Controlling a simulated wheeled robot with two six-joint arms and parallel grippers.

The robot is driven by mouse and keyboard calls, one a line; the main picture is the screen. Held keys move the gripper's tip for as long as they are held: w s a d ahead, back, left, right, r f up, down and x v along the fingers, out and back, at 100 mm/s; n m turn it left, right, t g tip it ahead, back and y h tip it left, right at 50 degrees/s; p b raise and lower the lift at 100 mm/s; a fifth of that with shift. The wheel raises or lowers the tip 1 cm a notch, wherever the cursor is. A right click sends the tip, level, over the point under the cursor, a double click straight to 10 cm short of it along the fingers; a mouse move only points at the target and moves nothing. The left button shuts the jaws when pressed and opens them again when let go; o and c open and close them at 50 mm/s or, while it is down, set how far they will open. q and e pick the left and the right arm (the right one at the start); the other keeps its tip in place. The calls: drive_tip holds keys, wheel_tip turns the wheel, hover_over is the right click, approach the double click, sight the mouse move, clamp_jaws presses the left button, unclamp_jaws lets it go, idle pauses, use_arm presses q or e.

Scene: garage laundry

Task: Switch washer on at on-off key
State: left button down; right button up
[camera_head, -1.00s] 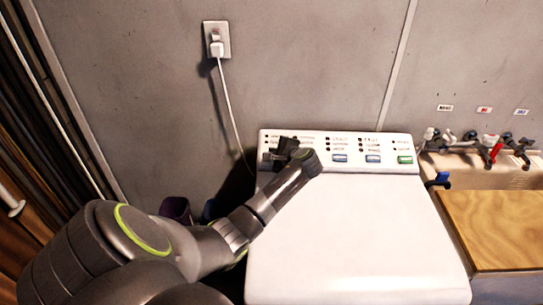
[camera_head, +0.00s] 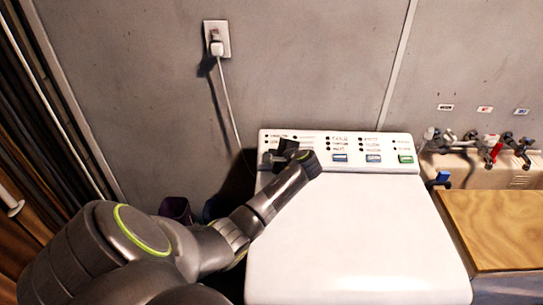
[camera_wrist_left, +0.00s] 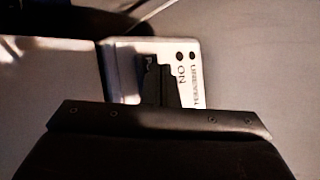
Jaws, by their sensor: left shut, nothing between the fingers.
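The white washer (camera_head: 350,235) stands against the wall, its control panel (camera_head: 385,140) along the back edge with blue keys, a green key and rows of small dark lights. My left gripper (camera_head: 280,155) is at the left end of the panel and covers that part. In the left wrist view the shut fingers (camera_wrist_left: 158,82) reach over the panel's end (camera_wrist_left: 125,62), beside the printed word "ON" and two dark dots. They hold nothing. The on-off key itself is hidden behind the fingers, and I cannot tell whether they touch it. My right gripper is not in view.
A wall socket (camera_head: 217,40) with a plugged-in white cord is above the panel's left. Taps (camera_head: 490,145) and a basin with a wooden board (camera_head: 495,228) are at the right. Dark containers (camera_head: 176,209) stand left of the washer. The washer's top is clear.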

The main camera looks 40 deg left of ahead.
use_arm(q)
drive_tip(key=shift+f, duration=0.4)
idle(0.8)
drive_tip(key=shift+r+p, duration=0.7)
drive_tip(key=shift+p, duration=0.2)
drive_tip(key=shift+s+d+r, duration=0.1)
drive_tip(key=shift+s, duration=0.05)
drive_tip(key=shift+r+p, duration=0.4)
drive_tip(key=shift+p, duration=0.2)
drive_tip(key=r+p, duration=0.1)
drive_tip(key=s+d+r+p, duration=0.1)
drive_tip(key=p, duration=0.1)
drive_tip(key=r+p, duration=0.2)
drive_tip(key=shift+s+d, duration=0.15)
drive_tip(key=shift+s, duration=0.05)
drive_tip(key=shift+f, duration=0.1)
